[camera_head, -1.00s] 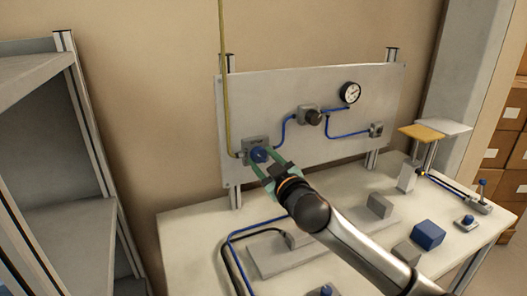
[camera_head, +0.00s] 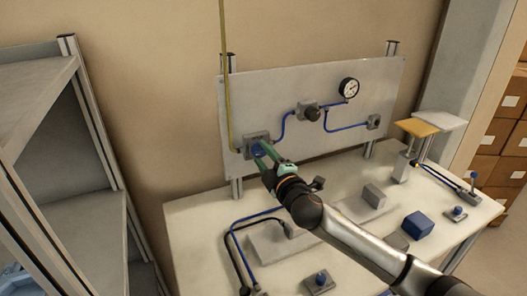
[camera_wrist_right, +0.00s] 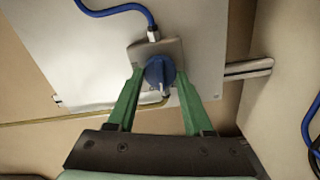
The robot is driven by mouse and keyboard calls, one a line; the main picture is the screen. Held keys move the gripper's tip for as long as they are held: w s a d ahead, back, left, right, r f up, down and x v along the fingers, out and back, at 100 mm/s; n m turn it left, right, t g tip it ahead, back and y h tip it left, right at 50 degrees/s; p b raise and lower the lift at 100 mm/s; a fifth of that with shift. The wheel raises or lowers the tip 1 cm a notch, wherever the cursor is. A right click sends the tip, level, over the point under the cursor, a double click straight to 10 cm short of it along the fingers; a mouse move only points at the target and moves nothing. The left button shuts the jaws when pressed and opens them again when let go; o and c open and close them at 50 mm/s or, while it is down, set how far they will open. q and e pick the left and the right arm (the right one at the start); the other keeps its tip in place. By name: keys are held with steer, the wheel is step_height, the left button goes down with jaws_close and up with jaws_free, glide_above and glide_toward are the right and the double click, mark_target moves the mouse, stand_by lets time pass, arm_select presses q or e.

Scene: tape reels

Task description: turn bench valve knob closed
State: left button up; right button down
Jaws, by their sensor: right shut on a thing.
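The blue valve knob (camera_head: 258,151) sits on a grey valve block (camera_head: 250,140) at the left of the upright panel. It also shows in the right wrist view (camera_wrist_right: 158,73), with a pale mark on its face. My right gripper (camera_head: 260,147) reaches it with green fingers. In the wrist view the fingertips (camera_wrist_right: 160,78) lie on both sides of the knob, shut on it. The fingers partly hide the knob in the head view. My left gripper is not in view.
The grey panel (camera_head: 340,83) carries a gauge (camera_head: 349,88), a dark knob (camera_head: 311,112) and blue tubing. The white bench (camera_head: 195,215) holds a blue block (camera_head: 417,225), grey blocks and hoses. Grey shelving (camera_head: 85,225) stands at the left.

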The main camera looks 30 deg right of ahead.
steer(key=shift+n, duration=0.6)
steer(key=shift+c, duration=1.5)
jaws_free()
steer(key=shift+s, duration=0.1)
steer(key=s+b, duration=0.1)
steer(key=s, duration=1.1)
steer(key=shift+s+a+b, duration=0.2)
steer(key=shift+a+b, duration=0.15)
steer(key=shift+b, duration=0.05)
steer(key=shift+f, duration=0.1)
